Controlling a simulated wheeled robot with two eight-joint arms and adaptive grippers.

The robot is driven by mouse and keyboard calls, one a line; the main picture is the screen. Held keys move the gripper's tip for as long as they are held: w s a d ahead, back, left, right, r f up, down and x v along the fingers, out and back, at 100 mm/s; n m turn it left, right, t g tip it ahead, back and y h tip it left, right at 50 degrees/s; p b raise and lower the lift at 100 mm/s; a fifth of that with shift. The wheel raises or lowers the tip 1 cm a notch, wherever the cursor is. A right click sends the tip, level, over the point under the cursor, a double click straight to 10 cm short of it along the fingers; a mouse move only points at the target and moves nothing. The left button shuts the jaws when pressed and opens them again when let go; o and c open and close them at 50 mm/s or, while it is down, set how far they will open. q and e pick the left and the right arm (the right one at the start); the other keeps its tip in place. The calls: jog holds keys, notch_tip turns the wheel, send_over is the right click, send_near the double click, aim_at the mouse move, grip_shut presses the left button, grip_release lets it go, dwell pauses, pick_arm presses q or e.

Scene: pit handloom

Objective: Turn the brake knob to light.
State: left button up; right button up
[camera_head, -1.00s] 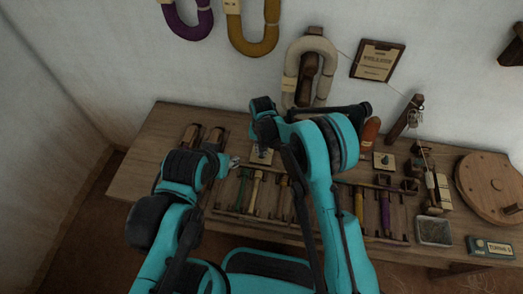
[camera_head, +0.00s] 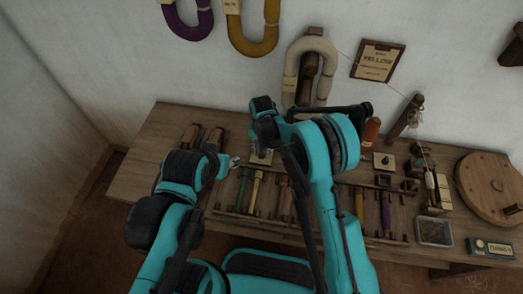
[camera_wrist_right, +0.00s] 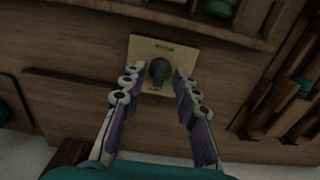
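A dark green knob (camera_wrist_right: 158,71) sits on a pale square plate (camera_wrist_right: 143,51) with small unreadable print, in the right wrist view. My right gripper (camera_wrist_right: 157,78) is open, with one finger on each side of the knob and a small gap to it. In the head view the right gripper (camera_head: 263,147) is over the plate (camera_head: 261,158), and the arm hides most of the knob. My left gripper (camera_head: 233,161) is just left of that plate, and its fingers are too small to judge. A second plate with a knob (camera_head: 385,160) stands further right on the bench.
The wooden bench (camera_head: 150,150) holds a rack of several coloured spools (camera_head: 257,190), a round wooden disc (camera_head: 490,183), a grey tray (camera_head: 435,231) and a small display box (camera_head: 490,247). Yarn hanks and a placard (camera_head: 377,60) hang on the wall behind. The bench's left end is clear.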

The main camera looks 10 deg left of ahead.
aim_at(263, 153)
notch_tip(263, 153, up, 12)
jog(key=shift+f, duration=0.15)
dwell(0.5)
jog(key=s+d+r+t, duration=0.1)
jog(key=s+d+r, duration=0.2)
jog(key=d+r, duration=0.45)
jog(key=s+d+r+t, duration=0.2)
jog(key=s+d+r, duration=0.1)
jog(key=d+r, duration=0.4)
jog(key=s+d+f+t, duration=0.1)
jog(key=s+d+t, duration=0.3)
jog(key=s+d, duration=1)
jog(key=shift+s+d+f, duration=0.15)
jog(key=shift+s+d, duration=0.25)
